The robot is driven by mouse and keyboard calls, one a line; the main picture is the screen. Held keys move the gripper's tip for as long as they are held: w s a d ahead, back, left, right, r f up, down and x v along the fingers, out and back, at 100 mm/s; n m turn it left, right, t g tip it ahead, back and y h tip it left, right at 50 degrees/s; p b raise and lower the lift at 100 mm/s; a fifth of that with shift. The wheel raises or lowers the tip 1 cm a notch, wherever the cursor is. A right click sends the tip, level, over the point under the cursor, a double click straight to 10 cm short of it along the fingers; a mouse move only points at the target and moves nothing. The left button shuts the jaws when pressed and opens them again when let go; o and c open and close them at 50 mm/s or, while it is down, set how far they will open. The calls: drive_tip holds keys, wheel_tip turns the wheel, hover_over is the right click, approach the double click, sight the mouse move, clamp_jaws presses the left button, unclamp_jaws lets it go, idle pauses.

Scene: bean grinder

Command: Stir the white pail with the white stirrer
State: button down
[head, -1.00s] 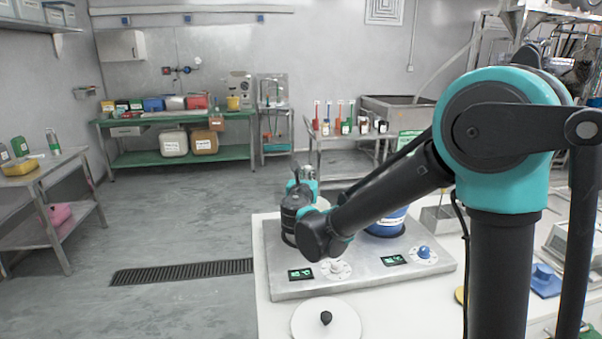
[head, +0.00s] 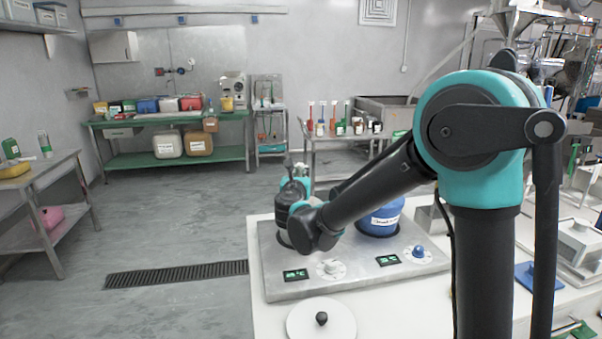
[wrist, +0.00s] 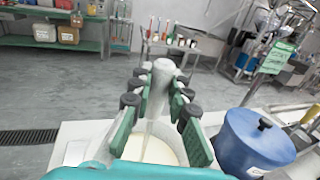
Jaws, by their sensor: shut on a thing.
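My gripper (wrist: 160,108) is shut on the white stirrer (wrist: 163,76), whose pale upper end stands up between the green finger pads. Its thin shaft runs down toward the cream-coloured contents (wrist: 160,150) of the white pail, below the gripper in the wrist view. The pail's walls are mostly hidden by my gripper, and I cannot see how deep the stirrer's lower end reaches. In the head view my gripper (head: 298,186) is over the left side of the steel hotplate (head: 350,278), where my arm hides the white pail.
A blue pail (head: 380,220) stands on the hotplate right of my gripper; in the wrist view it (wrist: 258,145) has a black-knobbed lid. A white round lid (head: 340,318) lies on the counter in front. A blue item (head: 532,278) lies at right. Floor left of the counter is clear.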

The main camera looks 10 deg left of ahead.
drive_tip(key=shift+r, duration=5.05)
drive_tip(key=shift+r, duration=2.4)
